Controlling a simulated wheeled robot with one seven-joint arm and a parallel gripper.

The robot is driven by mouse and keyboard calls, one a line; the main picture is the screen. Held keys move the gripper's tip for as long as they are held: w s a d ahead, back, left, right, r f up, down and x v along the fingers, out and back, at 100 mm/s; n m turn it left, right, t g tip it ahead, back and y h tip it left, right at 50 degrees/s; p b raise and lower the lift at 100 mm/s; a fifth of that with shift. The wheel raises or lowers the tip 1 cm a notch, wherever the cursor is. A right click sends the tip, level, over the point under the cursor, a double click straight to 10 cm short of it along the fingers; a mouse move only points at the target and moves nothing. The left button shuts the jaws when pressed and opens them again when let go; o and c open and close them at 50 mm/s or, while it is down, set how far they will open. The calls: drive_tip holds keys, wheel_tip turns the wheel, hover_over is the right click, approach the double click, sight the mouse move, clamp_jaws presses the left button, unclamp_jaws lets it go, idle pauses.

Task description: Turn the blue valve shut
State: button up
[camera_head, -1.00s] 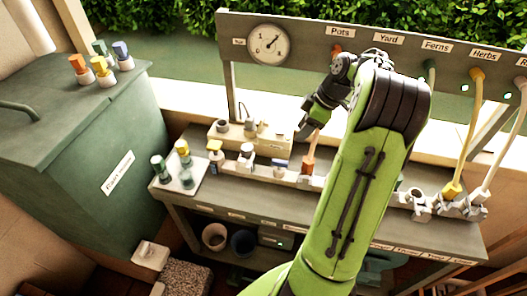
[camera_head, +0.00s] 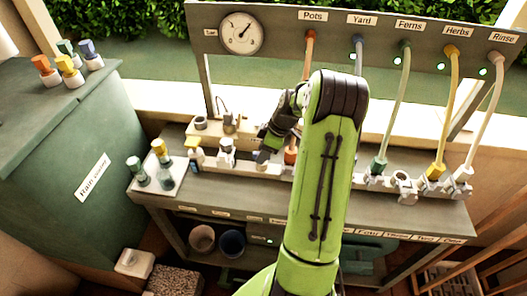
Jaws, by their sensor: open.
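My gripper (camera_head: 264,153) reaches down over the bench rail, left of the orange hose fitting. Its jaws look open, but the arm and dark fingers partly cover the spot. A small pale piece with a bluish top (camera_head: 262,167) sits on the rail right under the fingertips; it is mostly hidden, and I cannot tell whether they touch it or how its handle is turned. A blue hose (camera_head: 358,58) hangs from the panel under the Yard label (camera_head: 361,19); its lower end is hidden behind my arm.
A pressure gauge (camera_head: 241,32) is on the panel. Green (camera_head: 379,165), yellow (camera_head: 436,170) and white (camera_head: 463,174) hose fittings stand to the right. A green rain chest (camera_head: 70,150) stands far left.

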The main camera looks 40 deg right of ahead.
drive_tip(key=shift+c, duration=0.2)
clamp_jaws()
drive_tip(key=shift+m, duration=0.3)
drive_tip(key=m+h+b, duration=0.1)
drive_tip(key=m, duration=0.1)
drive_tip(key=m+t+b, duration=0.1)
drive_tip(key=m, duration=0.1)
drive_tip(key=shift+a+h, duration=0.15)
drive_tip(key=shift+h, duration=0.25)
drive_tip(key=m+h+b, duration=0.1)
drive_tip(key=m, duration=0.1)
drive_tip(key=m+b, duration=0.1)
drive_tip(key=m, duration=0.1)
drive_tip(key=shift+a+m+h, duration=0.1)
drive_tip(key=shift+m+h, duration=0.3)
drive_tip(key=m, duration=0.2)
drive_tip(key=m+h+b, duration=0.1)
drive_tip(key=m, duration=0.1)
drive_tip(key=shift+a+h, duration=0.1)
drive_tip(key=shift+h, duration=0.2)
drive_tip(key=shift+w+r+m+g+h, duration=0.1)
drive_tip(key=shift+m+g+h, duration=0.25)
drive_tip(key=shift+m, duration=0.75)
drive_tip(key=shift+m+g+h, duration=0.25)
drive_tip(key=shift+m+g, duration=0.2)
drive_tip(key=shift+m, duration=0.65)
